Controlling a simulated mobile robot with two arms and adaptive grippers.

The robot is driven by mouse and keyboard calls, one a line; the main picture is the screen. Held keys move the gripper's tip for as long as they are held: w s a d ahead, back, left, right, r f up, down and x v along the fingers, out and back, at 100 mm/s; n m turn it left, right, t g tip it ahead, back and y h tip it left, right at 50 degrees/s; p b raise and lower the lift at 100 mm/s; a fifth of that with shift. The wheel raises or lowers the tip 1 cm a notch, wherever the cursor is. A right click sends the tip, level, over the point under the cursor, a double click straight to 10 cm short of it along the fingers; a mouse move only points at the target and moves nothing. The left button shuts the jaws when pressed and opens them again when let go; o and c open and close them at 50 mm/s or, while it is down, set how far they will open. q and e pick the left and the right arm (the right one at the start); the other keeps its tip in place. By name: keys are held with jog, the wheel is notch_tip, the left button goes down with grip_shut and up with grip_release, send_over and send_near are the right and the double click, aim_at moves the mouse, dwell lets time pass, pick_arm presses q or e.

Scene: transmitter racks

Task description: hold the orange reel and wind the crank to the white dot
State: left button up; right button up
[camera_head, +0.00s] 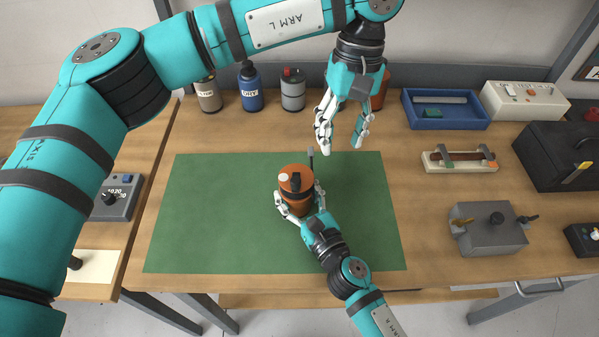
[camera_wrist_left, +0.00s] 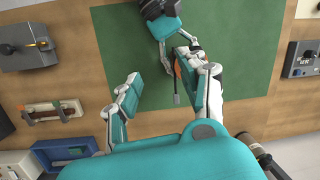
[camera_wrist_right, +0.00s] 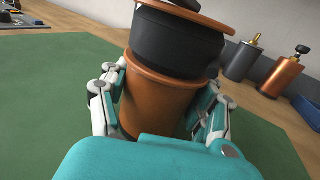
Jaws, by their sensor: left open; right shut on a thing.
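The orange reel (camera_head: 296,204) with a dark band stands on the green mat (camera_head: 200,225). My right gripper (camera_head: 300,200) is shut around its sides; the right wrist view shows the reel's orange body (camera_wrist_right: 158,104) between the fingers. A dark crank with a grey handle (camera_head: 311,158) is on top, its handle toward the back. A pale dot (camera_head: 283,178) shows at the top's left rim. My left gripper (camera_head: 342,132) is open and empty, behind and right of the reel, apart from the crank. In the left wrist view the handle (camera_wrist_left: 176,96) shows between its fingers; the reel is mostly hidden.
Several bottles (camera_head: 250,88) stand along the back edge. A blue tray (camera_head: 445,112), a fuse-like holder (camera_head: 460,160) and a grey box (camera_head: 488,232) stand on the right. A grey dial box (camera_head: 117,198) is at left. The mat around the reel is clear.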

pick_arm(q)
jog(key=a+n, duration=0.1)
jog(key=n, duration=0.3)
jog(key=n+t+h, duration=0.1)
jog(key=n+t, duration=0.1)
jog(key=n, duration=2.4)
send_near(295, 179)
notch_tip(295, 179, down, 10)
jog(key=shift+s+r, duration=0.1)
grip_shut()
